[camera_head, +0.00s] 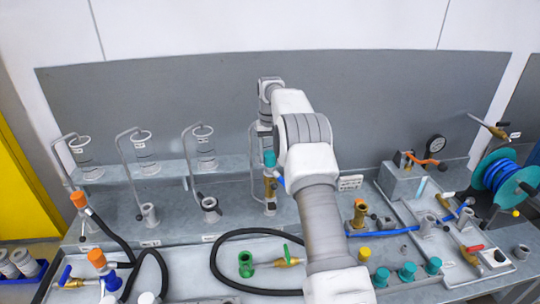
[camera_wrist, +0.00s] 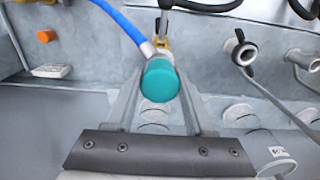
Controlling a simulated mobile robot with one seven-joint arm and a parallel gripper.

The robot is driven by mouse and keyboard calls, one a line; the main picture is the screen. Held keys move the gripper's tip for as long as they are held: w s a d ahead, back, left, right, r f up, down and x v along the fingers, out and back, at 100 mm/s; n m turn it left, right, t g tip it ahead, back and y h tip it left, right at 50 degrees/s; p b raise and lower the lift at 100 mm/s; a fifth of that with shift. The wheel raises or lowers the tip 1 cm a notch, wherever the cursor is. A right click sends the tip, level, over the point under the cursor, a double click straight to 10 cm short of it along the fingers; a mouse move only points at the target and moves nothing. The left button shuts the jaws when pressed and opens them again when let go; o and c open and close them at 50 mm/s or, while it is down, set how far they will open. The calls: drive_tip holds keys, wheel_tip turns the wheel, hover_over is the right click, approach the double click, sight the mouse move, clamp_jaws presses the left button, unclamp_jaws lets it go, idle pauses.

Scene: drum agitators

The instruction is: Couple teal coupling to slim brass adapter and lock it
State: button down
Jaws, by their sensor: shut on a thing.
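The teal coupling (camera_head: 269,158) is upright between the fingers of my gripper (camera_head: 267,166), near the back of the bench. In the wrist view, the teal coupling (camera_wrist: 162,82) shows its round end between the two fingers of my gripper (camera_wrist: 161,92), which is shut on it. A slim brass piece (camera_head: 270,187) stands in line directly below it in the head view. I cannot tell whether the two are joined or locked.
Several grey cups on stands (camera_head: 204,145) are left of my gripper. A brass fitting with an orange top (camera_head: 360,212) stands to the right. Loose teal caps (camera_head: 407,270) are at the front right. A black hose (camera_head: 215,262) loops around a green fitting (camera_head: 245,264). A blue hose reel (camera_head: 500,175) stands far right.

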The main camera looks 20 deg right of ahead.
drive_tip(key=shift+f, duration=0.35)
idle(0.4)
drive_tip(key=shift+c, duration=1)
unclamp_jaws()
drive_tip(key=shift+c, duration=0.4)
drive_tip(key=shift+r+p, duration=0.65)
drive_tip(key=shift+r, duration=4.35)
